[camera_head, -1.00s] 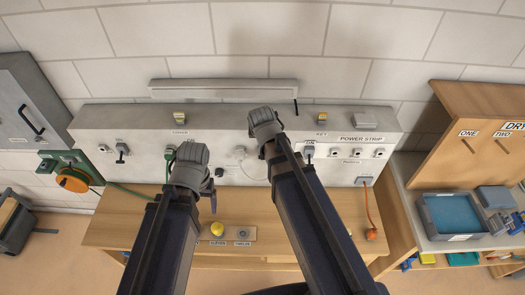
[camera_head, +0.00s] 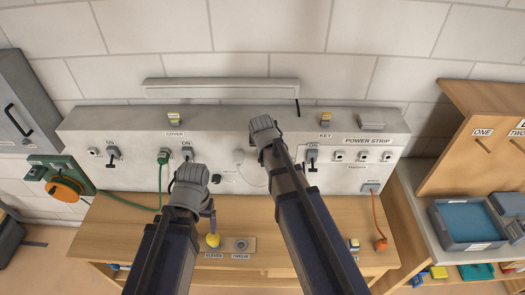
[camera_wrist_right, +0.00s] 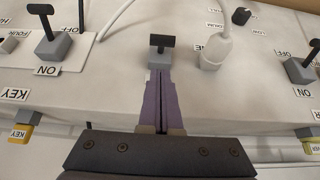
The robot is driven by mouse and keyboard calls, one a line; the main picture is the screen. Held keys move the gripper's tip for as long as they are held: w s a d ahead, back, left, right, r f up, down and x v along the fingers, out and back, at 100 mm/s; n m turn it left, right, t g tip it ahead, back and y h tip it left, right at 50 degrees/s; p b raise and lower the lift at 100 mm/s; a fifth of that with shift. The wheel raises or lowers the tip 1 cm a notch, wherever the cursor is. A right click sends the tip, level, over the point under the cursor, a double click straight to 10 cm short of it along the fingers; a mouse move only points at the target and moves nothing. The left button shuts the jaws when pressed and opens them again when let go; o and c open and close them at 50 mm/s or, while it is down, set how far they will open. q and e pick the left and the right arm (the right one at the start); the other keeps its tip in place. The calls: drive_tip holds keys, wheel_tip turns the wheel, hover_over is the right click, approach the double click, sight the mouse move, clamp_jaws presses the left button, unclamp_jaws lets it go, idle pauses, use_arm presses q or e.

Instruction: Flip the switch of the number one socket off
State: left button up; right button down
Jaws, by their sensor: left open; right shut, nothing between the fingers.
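In the right wrist view, a black T-handled switch (camera_wrist_right: 160,42) on a grey base stands straight past my right fingertips (camera_wrist_right: 160,78). The fingers are shut and empty; whether they touch the base is unclear. My right arm hides this switch in the head view. Next to it is a white plug (camera_wrist_right: 215,48), also visible in the head view (camera_head: 239,157), beside a partly covered label that seems to end in "NE" (camera_wrist_right: 197,50). My left gripper (camera_head: 211,222) is open above the bench, near a yellow knob (camera_head: 213,240).
The grey panel (camera_head: 85,130) carries other T-handled switches, at left (camera_head: 113,153), centre left (camera_head: 187,154) and right (camera_head: 312,155). An orange cable (camera_head: 376,215) hangs at right. The wooden bench (camera_head: 110,235) is mostly clear.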

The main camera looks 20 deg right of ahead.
use_arm(q)
wheel_tip(320, 180, down, 3)
drive_tip(key=shift+r+b, duration=0.1)
drive_tip(key=shift+b, duration=0.85)
use_arm(e)
drive_tip(key=f, duration=0.1)
drive_tip(key=s+f, duration=0.1)
drive_tip(key=shift+a+f, duration=0.15)
drive_tip(key=shift+f, duration=0.25)
use_arm(q)
drive_tip(key=shift+f+b, duration=0.5)
drive_tip(key=shift+f, duration=0.05)
use_arm(e)
drive_tip(key=shift+s+f+t, duration=0.15)
drive_tip(key=shift+f+t, duration=0.05)
drive_tip(key=shift+t, duration=0.1)
